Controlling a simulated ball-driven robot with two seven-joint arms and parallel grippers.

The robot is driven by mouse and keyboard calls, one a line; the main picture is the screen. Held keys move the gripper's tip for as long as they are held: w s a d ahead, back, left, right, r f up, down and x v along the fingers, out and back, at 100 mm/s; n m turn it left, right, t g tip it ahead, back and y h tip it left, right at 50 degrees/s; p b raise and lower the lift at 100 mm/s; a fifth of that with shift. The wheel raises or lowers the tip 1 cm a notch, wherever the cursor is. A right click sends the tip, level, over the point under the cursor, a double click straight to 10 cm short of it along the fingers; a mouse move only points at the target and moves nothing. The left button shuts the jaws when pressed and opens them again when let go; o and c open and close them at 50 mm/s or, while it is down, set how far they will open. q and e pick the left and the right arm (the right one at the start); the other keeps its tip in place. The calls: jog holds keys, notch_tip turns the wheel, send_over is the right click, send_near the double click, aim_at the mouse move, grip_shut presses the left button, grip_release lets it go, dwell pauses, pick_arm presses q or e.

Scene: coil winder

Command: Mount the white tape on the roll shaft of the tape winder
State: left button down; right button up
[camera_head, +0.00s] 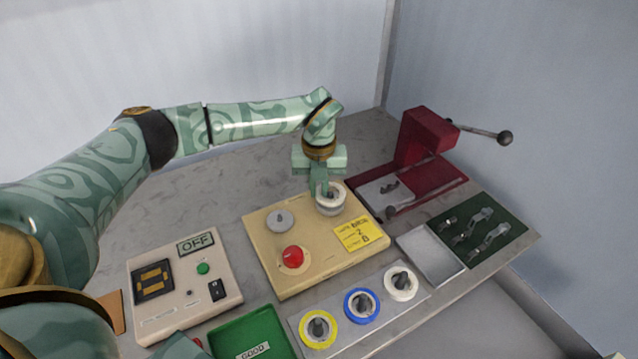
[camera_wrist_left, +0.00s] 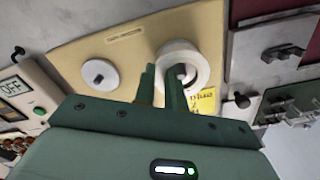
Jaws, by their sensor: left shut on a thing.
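A white tape roll (camera_head: 331,205) is at the back right of the cream tape winder (camera_head: 290,275). My left gripper (camera_head: 321,190) points down from above and is shut on the roll's wall. In the left wrist view the roll (camera_wrist_left: 192,52) is a white ring, with one finger of my left gripper (camera_wrist_left: 162,75) reaching into its opening. My right gripper is not in view.
Yellow (camera_head: 319,329), blue (camera_head: 361,306) and white (camera_head: 400,282) rolls sit on a grey plate in front. The winder has a grey disc (camera_head: 281,220) and red button (camera_head: 293,256). A red lever press (camera_head: 425,140) stands right; a control box (camera_head: 180,285) stands left.

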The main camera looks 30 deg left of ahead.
pick_arm(q)
jog(key=shift+f, duration=0.95)
jog(key=c, duration=1.4)
grip_release()
jog(key=shift+s, duration=0.1)
jog(key=shift+o, duration=0.2)
jog(key=shift+r, duration=0.1)
jog(key=shift+r, duration=0.15)
notch_tip(320, 180, up, 16)
jog(key=p, duration=0.3)
jog(key=shift+a, duration=0.2)
